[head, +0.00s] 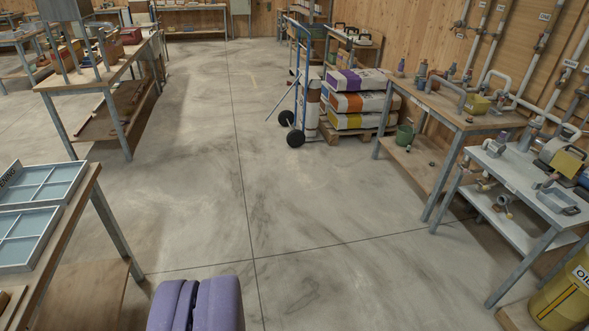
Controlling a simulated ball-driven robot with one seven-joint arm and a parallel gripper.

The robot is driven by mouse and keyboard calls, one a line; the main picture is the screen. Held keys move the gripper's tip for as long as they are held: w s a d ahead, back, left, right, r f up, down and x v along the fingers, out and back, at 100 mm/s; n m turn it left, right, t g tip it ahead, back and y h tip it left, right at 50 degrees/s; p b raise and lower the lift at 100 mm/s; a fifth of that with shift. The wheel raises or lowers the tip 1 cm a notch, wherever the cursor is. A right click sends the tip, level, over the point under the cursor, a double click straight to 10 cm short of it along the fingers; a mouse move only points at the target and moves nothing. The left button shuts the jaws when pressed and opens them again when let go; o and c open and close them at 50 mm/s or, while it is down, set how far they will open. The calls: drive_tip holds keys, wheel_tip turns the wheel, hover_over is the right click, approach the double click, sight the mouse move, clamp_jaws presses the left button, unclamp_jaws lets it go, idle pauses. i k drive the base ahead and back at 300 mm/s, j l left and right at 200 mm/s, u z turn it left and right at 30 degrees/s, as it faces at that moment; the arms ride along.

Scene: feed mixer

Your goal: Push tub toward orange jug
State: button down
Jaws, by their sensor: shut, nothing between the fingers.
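My gripper (195,300) shows at the bottom edge as a purple, rounded pair of parts pressed together. It is shut and empty, above bare floor and apart from every bench. I cannot pick out an orange jug in this view. Which thing is the tub is unclear.
Wide concrete floor (190,190) lies clear ahead. A wooden bench (450,105) and a grey bench (525,180) line the right, with a yellow oil drum (565,295) nearby. Sacks (355,102) on a pallet and a blue hand truck (298,85) stand farther back. A bench with blue trays (30,240) is at left.

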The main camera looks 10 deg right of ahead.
sight(475, 104)
drive_tip(key=i+l+z, duration=0.25)
drive_tip(key=i+z, duration=0.2)
drive_tip(key=i, duration=0.35)
drive_tip(key=i+z, duration=0.4)
drive_tip(key=i, duration=0.4)
drive_tip(key=i+j+z, duration=0.25)
drive_tip(key=i+z, duration=0.2)
drive_tip(key=i, duration=0.35)
drive_tip(key=i+z, duration=0.1)
drive_tip(key=i, duration=1.95)
drive_tip(key=i+j+z, duration=0.15)
drive_tip(key=i, duration=0.9)
drive_tip(key=i+z, duration=0.3)
drive_tip(key=i+j+z, duration=0.3)
drive_tip(key=i+l, duration=0.1)
